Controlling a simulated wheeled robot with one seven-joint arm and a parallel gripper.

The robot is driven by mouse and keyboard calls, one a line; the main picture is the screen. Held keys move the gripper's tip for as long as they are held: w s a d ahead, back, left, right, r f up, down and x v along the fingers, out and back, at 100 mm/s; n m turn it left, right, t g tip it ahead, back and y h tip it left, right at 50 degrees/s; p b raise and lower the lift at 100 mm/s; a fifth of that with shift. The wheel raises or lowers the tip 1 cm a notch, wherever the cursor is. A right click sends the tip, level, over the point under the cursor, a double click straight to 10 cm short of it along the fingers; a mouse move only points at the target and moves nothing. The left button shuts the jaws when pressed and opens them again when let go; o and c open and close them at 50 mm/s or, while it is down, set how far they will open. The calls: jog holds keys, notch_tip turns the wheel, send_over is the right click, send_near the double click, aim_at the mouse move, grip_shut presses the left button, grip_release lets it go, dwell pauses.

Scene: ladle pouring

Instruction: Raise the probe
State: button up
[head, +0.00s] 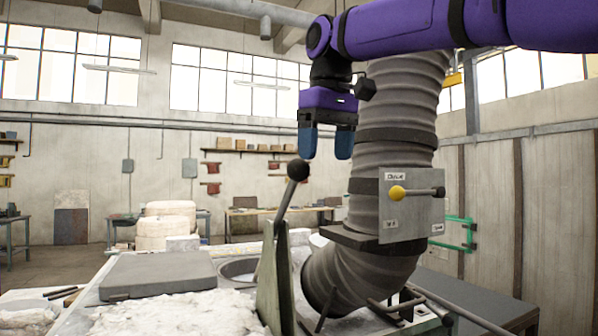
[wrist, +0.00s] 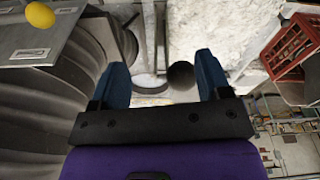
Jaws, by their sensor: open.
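My gripper (head: 327,143) is open and points down, its two blue fingers apart and empty. A lever (head: 286,203) with a black ball knob (head: 298,169) rises from a green upright bracket, tilted to the right at its top. The knob is below and slightly left of the fingers in the head view. In the wrist view the knob (wrist: 181,75) appears between the fingertips (wrist: 162,72), nearer the right one, with no visible contact. A second lever with a yellow knob (head: 397,193) is on a grey labelled panel (head: 411,205). I cannot make out which part is the probe.
A thick ribbed duct (head: 396,120) stands close to the right of my gripper. A grey slab (head: 158,274) and a round opening (head: 238,268) lie left of the bracket (head: 272,285). A red crate (wrist: 292,45) shows at right in the wrist view.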

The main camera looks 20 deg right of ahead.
aim_at(299, 171)
jog(key=shift+n+g, duration=0.4)
jog(key=shift+g, duration=0.4)
jog(key=w+a+r, duration=0.1)
jog(key=r, duration=0.1)
jog(key=w+a+r, duration=0.1)
jog(key=w+r, duration=0.1)
jog(key=w+a+r, duration=0.1)
jog(key=r, duration=0.1)
jog(key=shift+w+a+r, duration=0.15)
jog(key=shift+w+r, duration=0.15)
jog(key=shift+w, duration=0.1)
notch_tip(299, 171, down, 11)
jog(key=shift+r, duration=0.15)
jog(key=shift+d, duration=0.2)
